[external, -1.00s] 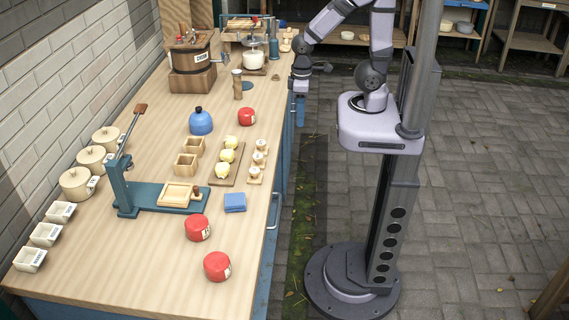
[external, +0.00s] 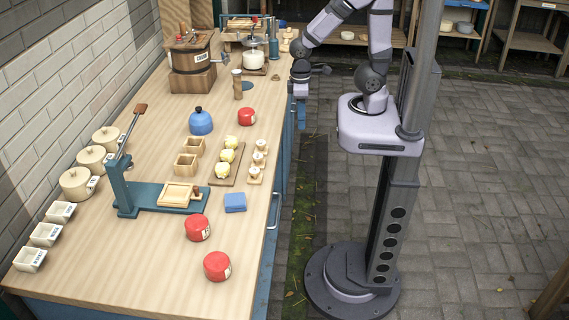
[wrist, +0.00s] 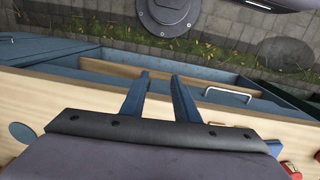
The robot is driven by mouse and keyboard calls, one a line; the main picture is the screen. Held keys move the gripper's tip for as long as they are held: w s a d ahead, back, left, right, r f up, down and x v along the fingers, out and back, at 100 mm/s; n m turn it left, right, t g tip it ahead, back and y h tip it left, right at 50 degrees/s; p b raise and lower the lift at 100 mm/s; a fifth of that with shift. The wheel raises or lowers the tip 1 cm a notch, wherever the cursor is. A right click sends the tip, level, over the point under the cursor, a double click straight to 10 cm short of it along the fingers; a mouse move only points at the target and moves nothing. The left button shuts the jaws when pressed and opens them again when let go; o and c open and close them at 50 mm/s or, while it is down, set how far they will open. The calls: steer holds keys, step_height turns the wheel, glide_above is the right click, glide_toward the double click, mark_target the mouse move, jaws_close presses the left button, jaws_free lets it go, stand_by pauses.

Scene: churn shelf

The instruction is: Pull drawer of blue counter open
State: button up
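The blue counter (external: 284,172) runs along the left under a pale wooden top. Its blue front also shows in the wrist view (wrist: 62,66). A pale metal handle (wrist: 228,95) is on the front, to the right of my fingers in the wrist view. A wood-coloured strip (wrist: 112,69) with a blue panel beyond it lies at the fingertips; I cannot tell if this is a drawer standing partly out. My gripper (wrist: 160,76) has its two blue fingers apart with nothing seen between them.
The counter top holds red tins (external: 197,228), a blue kettle-like pot (external: 201,123), a press (external: 160,195) and a boxed churn (external: 192,65). Another handle (external: 274,211) is nearer the camera. The paved floor (external: 480,180) to the right is largely clear.

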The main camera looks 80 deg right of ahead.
steer(key=w+a+f+n+t+h+b, duration=0.1)
steer(key=a+f+n+h+b, duration=0.3)
steer(key=f+b, duration=0.25)
steer(key=a+f+n+t+h+b, duration=0.1)
steer(key=a+f+n+h+b, duration=0.35)
steer(key=f+b, duration=0.2)
steer(key=s+a+f+n+t+y+b, duration=0.1)
steer(key=s+a+f+n+t+b, duration=0.2)
steer(key=a+t, duration=0.55)
steer(key=s+a+f+n+t+y+b, duration=0.1)
steer(key=a+f+n+t+y+b, duration=0.3)
steer(key=a, duration=0.7)
steer(key=w+d+m+h, duration=0.1)
steer(key=w+d+h, duration=0.1)
steer(key=w, duration=0.5)
steer(key=shift+d+f, duration=0.2)
steer(key=shift+d, duration=0.25)
steer(key=shift+w+m+t+h, duration=0.1)
steer(key=shift+m+t+h, duration=0.15)
jaws_close()
